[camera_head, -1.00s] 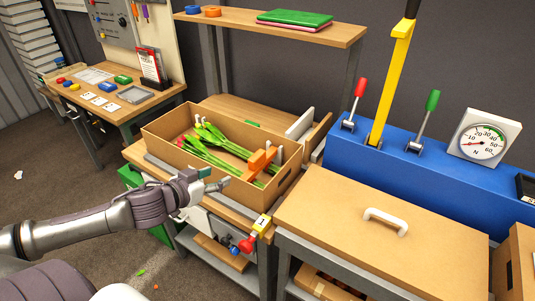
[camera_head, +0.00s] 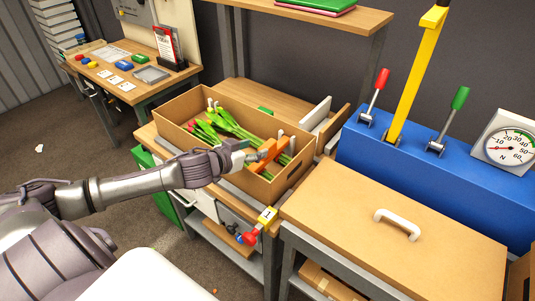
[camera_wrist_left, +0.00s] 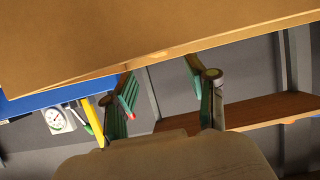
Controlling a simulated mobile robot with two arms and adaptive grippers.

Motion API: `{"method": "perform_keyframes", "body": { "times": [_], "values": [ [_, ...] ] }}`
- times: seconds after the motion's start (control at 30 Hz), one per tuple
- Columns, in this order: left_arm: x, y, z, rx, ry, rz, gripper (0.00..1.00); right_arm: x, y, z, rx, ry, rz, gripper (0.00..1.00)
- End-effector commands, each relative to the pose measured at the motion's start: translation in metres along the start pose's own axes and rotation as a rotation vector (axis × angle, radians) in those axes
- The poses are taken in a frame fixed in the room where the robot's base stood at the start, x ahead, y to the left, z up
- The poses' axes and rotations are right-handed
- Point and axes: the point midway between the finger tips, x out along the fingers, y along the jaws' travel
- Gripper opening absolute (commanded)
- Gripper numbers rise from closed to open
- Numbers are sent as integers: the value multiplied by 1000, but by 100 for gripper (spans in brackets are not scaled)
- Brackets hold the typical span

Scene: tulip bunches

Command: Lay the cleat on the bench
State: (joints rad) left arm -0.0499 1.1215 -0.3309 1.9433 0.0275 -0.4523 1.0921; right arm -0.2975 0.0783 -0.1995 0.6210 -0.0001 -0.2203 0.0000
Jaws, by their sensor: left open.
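An orange piece (camera_head: 275,155), which looks like the cleat, sits at the right end of an open cardboard box (camera_head: 182,132), beside green tulip stems (camera_head: 235,125). My left gripper (camera_head: 256,157) is at the box's front rim, right by the orange piece; whether they touch cannot be told. In the left wrist view the gripper (camera_wrist_left: 168,98) is open with nothing visible between its fingers, and the orange piece does not show. The box stands on the wooden bench (camera_head: 145,133). My right gripper is not in view.
Right of the box is a wooden lid with a white handle (camera_head: 397,222). Behind it stands a blue unit (camera_head: 440,178) with a yellow lever (camera_head: 415,75) and a dial (camera_head: 507,143). A wooden shelf (camera_head: 330,18) spans above. Bare wood (camera_head: 238,92) shows behind the box.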

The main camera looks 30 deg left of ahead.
Motion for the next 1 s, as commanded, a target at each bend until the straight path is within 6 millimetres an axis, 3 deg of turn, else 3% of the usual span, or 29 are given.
{"method": "perform_keyframes", "body": {
  "times": [0.1, 0.33, 0.63, 0.93, 1.0],
  "values": [
    [10, 1, -2, -1, 2, 1, 57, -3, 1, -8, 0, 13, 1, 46],
    [22, 1, -1, 0, 1, 1, 57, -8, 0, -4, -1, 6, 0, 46],
    [61, 0, 3, -1, 1, 1, 57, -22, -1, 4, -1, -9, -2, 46],
    [66, 1, 6, 1, -1, 2, 57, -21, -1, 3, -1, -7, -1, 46],
    [66, 1, 6, 1, 0, 2, 47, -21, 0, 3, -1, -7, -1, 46]
  ]
}}
